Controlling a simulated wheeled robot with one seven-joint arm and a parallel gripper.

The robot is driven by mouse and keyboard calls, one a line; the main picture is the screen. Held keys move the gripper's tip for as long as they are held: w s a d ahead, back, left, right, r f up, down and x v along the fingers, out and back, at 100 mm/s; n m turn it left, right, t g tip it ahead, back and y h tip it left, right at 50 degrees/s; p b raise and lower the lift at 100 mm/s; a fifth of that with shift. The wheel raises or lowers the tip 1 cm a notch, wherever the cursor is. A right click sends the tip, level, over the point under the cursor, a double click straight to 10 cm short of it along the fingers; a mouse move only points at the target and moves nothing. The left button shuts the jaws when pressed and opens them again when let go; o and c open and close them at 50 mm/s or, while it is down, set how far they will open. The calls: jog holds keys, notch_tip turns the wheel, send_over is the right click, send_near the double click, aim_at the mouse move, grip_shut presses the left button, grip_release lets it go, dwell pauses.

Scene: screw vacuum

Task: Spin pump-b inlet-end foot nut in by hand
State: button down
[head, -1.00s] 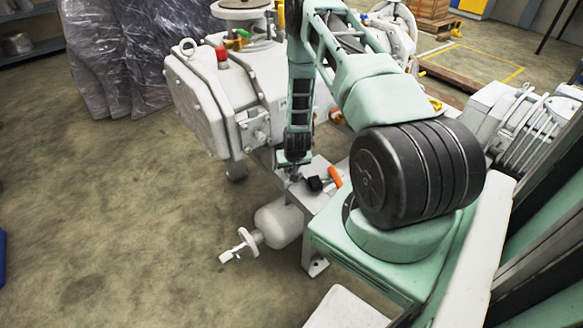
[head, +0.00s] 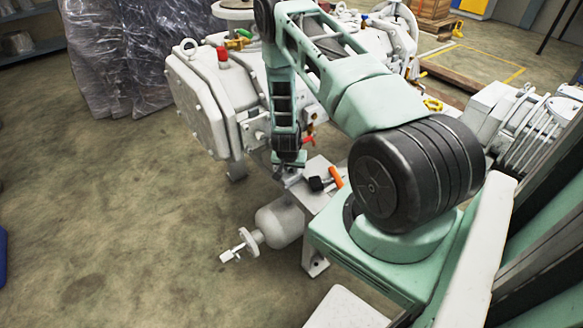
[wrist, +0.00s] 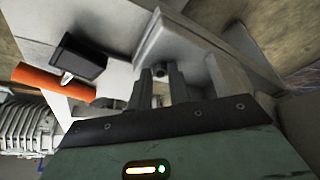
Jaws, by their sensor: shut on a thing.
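The grey pump (head: 205,105) stands on a pale base frame (head: 318,200). My gripper (head: 289,173) points down at the frame beside the pump's lower end. In the wrist view my gripper (wrist: 161,88) is shut on a small dark round piece, the foot nut (wrist: 160,71), between the fingertips. The nut lies against the edge of a pale foot block (wrist: 185,45). The fingers hide most of the nut, and I cannot tell how deep it sits. The nut is too small to make out in the head view.
A mallet with a black head (head: 316,184) and orange handle (head: 336,178) lies on the frame close to my gripper; the wrist view shows its handle (wrist: 50,82) too. A pale cylinder (head: 280,222) with a valve sits below.

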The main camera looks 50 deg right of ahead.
jog(key=shift+w+m+g, duration=0.1)
jog(key=shift+m+g, duration=0.2)
jog(key=shift+m, duration=0.5)
jog(key=c, duration=1.3)
grip_release()
jog(key=shift+a+r, duration=0.2)
jog(key=shift+r, duration=0.3)
jog(key=s+a, duration=0.4)
jog(key=a, duration=0.7)
jog(key=shift+s+a, duration=0.15)
jog(key=shift+a, duration=0.05)
